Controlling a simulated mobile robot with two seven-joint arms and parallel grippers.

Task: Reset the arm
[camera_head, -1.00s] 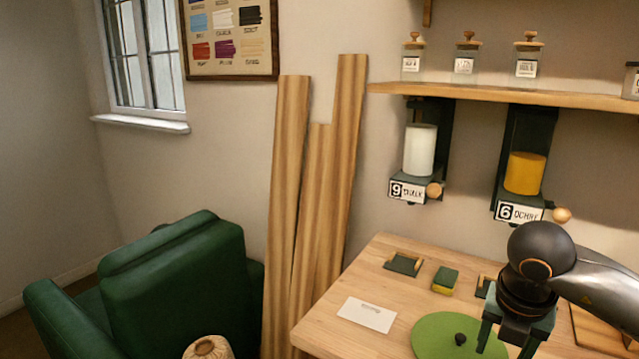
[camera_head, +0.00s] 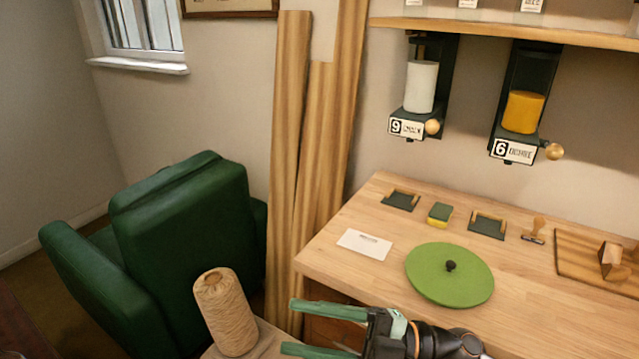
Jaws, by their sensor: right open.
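My right gripper (camera_head: 318,330) shows at the bottom of the head view, just in front of the table's front edge. Its two green fingers point left and stand apart, with nothing between them. Its arm comes in from the bottom right. My left gripper is not in view.
The wooden table (camera_head: 540,285) holds a green round disc (camera_head: 450,285) with a dark knob, a white card (camera_head: 365,244), a sponge (camera_head: 440,213) and small dark holders (camera_head: 400,200). A twine spool (camera_head: 226,312) stands left of the gripper, near a green armchair (camera_head: 185,250). Wooden planks (camera_head: 290,150) lean on the wall.

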